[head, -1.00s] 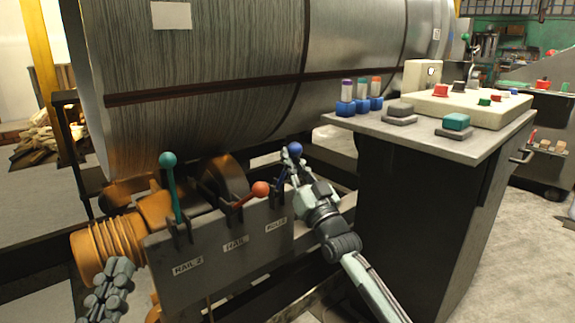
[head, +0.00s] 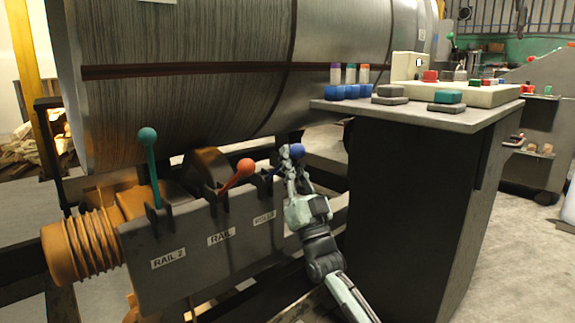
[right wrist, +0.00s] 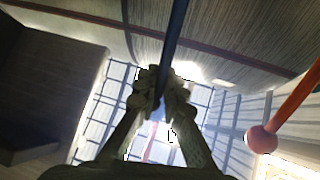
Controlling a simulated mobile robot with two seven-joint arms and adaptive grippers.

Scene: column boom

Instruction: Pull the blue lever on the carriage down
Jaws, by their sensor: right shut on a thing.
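The blue lever's ball knob (head: 297,151) is at the right end of the carriage's grey control panel (head: 200,250). Its dark shaft leans outward to the right from its bracket, much like the orange lever (head: 246,165). My right gripper (head: 288,165) is shut on the blue lever just below the knob. The right wrist view shows the shaft (right wrist: 175,40) passing between my closed fingers (right wrist: 160,85); the knob is not clear there. My left gripper is not in view.
The orange lever stands close to the left, its knob also in the right wrist view (right wrist: 261,139). The teal lever (head: 150,165) stands upright further left. A dark console (head: 410,190) rises close to the right of my arm. A large metal roll (head: 190,90) is behind.

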